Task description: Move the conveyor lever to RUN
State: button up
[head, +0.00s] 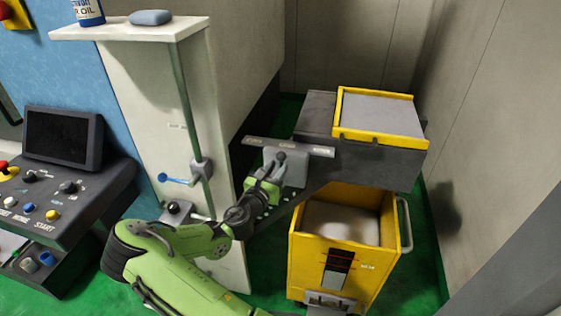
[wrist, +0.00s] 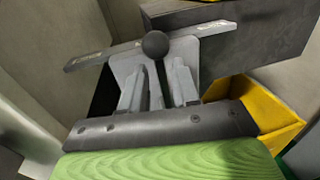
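The conveyor lever has a dark ball knob (head: 281,157) and stands in front of a grey label plate (head: 318,151) on the dark conveyor housing. The knob (wrist: 155,44) also shows in the wrist view, near the middle of the plate's length. The plate's lettering is too small to read. My gripper (head: 274,170) is at the lever. In the wrist view my gripper (wrist: 160,78) has its grey fingers apart, one on each side of the lever's thin shaft, below the knob. A gap shows on the right; contact on the left cannot be told.
A yellow-framed tray (head: 380,114) lies on top of the conveyor housing (head: 375,155). A yellow open bin (head: 345,258) stands below it. A white cabinet (head: 165,115) with a blue lever (head: 176,179) is to the left, beside a control panel (head: 62,195). Green floor is bare at right.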

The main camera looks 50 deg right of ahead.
aim_at(281, 163)
jog(key=x, duration=0.3)
jog(key=shift+d, duration=0.35)
jog(key=shift+a, duration=0.1)
grip_shut()
jog(key=shift+r, duration=0.1)
